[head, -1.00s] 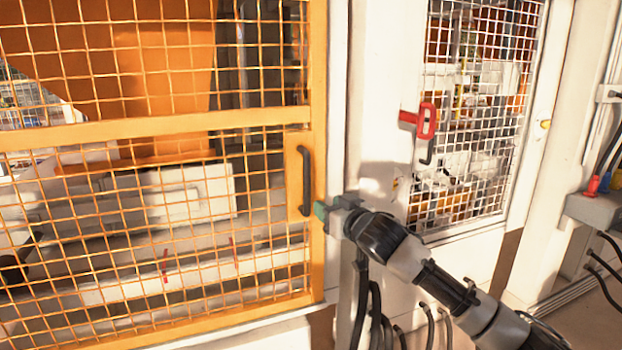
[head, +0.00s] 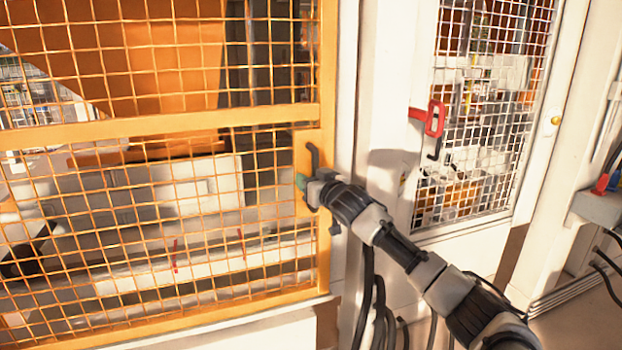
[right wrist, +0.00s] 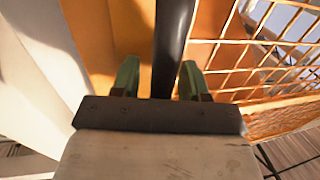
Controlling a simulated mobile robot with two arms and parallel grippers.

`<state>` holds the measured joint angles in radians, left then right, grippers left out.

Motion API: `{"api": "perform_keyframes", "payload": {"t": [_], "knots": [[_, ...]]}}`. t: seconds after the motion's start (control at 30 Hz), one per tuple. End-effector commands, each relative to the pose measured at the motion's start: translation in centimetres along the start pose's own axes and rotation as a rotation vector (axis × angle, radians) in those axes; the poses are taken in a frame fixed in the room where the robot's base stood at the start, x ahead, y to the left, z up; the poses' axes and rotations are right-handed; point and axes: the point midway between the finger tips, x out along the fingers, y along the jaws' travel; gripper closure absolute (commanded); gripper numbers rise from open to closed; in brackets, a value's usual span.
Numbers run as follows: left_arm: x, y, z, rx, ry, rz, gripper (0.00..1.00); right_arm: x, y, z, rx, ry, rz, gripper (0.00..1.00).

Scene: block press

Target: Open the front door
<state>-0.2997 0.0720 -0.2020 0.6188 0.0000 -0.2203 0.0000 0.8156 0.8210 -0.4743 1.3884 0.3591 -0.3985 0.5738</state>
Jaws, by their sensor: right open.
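The front door is an orange frame (head: 150,127) with orange wire mesh, and it stands closed at the left in the head view. Its black vertical handle (head: 312,158) sits on an orange plate near the door's right edge. My right gripper (head: 302,184) is at the handle and hides its lower part. In the right wrist view the black handle (right wrist: 173,45) runs between the two green fingertips (right wrist: 158,78) of the open gripper, with a gap visible on each side. My left gripper is not in view.
A white post (head: 385,100) stands right of the door. Beyond it is a white mesh panel (head: 480,120) with a red latch (head: 434,118). Black cables (head: 372,300) hang below my right arm. A grey box (head: 598,205) is at the far right.

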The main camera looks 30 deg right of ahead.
Motion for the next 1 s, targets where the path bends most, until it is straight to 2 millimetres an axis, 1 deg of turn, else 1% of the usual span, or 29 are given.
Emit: {"api": "perform_keyframes", "payload": {"t": [0.17, 0.2, 0.47, 0.5, 0.77, 0.87, 0.97, 1.0], "knots": [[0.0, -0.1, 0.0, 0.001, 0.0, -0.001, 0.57, 0.0, 0.0, 0.0, 0.0, 0.0, 0.0, 0.56], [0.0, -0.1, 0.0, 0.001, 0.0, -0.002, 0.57, 0.0, 0.0, 0.0, 0.0, 0.0, 0.0, 0.59], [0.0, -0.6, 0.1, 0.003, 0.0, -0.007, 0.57, 0.0, 0.0, 0.1, 0.0, -0.001, 0.0, 0.99], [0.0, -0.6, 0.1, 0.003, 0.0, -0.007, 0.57, 0.0, 0.0, 0.1, 0.0, -0.001, 0.0, 1.0], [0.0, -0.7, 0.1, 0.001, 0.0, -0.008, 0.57, 0.0, -0.2, 0.1, 0.0, -0.001, -0.001, 1.0], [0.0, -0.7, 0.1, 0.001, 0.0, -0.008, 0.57, 0.1, -0.9, 0.1, 0.001, -0.001, -0.003, 1.0], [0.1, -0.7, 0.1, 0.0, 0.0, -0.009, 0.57, 0.4, -2.3, 0.1, 0.003, 0.0, -0.007, 1.0], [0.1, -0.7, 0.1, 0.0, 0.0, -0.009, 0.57, 0.5, -3.0, 0.2, 0.005, 0.0, -0.009, 1.0]]}}
